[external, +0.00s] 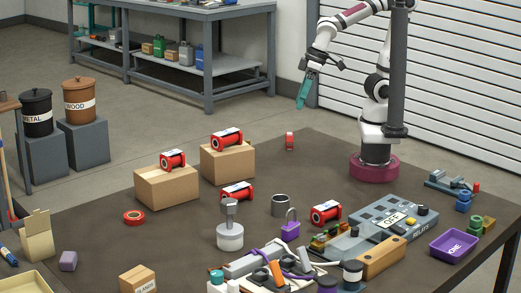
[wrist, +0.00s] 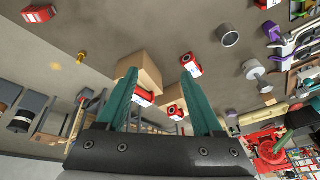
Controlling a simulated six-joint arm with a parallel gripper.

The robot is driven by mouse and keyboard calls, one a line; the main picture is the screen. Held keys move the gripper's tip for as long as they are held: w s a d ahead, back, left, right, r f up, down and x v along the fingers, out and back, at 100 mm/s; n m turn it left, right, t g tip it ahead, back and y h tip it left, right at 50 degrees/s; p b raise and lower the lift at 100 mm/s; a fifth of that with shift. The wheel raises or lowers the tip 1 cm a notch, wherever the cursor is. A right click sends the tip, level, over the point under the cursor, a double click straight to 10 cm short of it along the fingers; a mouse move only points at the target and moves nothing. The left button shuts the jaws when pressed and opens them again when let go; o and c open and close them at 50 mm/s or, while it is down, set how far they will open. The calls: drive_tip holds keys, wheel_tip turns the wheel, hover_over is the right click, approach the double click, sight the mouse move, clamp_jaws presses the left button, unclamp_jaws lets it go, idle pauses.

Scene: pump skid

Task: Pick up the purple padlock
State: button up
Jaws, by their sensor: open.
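The purple padlock (external: 290,230) stands upright on the dark table in the external view, its grey shackle on top. It is just right of a grey cylinder and left of a red-and-black part. My gripper (external: 304,93) is raised at the upper middle of the external view, far behind and above the padlock. Its teal fingers also show in the wrist view (wrist: 157,80), spread apart with nothing held between them.
A grey open cylinder (external: 280,205) and a hammer-shaped grey part (external: 230,233) stand near the padlock. A relay panel (external: 392,222) is to its right, and cluttered tools with purple cable (external: 270,262) lie in front. Two cardboard boxes (external: 167,187) bear red parts. The table's back middle is mostly clear.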

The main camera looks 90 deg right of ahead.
sight(288, 224)
drive_tip(key=w+a+n+t+y, duration=0.2)
drive_tip(key=w+a+n+y, duration=0.15)
drive_tip(key=a, duration=0.55)
drive_tip(key=w+a+n+t+y, duration=0.2)
drive_tip(key=w+a+n, duration=0.15)
drive_tip(key=a, duration=0.45)
drive_tip(key=s+a+r+n+g+y, duration=0.1)
drive_tip(key=s+a+n+y, duration=0.25)
drive_tip(key=a, duration=0.35)
drive_tip(key=s+a+r+n+g+y, duration=0.15)
drive_tip(key=s+a, duration=0.25)
drive_tip(key=a, duration=0.4)
drive_tip(key=shift+t, duration=0.55)
drive_tip(key=f, duration=1.4)
drive_tip(key=w+d+f, duration=0.1)
drive_tip(key=f, duration=0.6)
drive_tip(key=shift+f, duration=0.25)
drive_tip(key=x, duration=0.7)
drive_tip(key=shift+w+a+f, duration=0.1)
drive_tip(key=shift+a+f, duration=0.1)
drive_tip(key=shift+a, duration=0.1)
clamp_jaws()
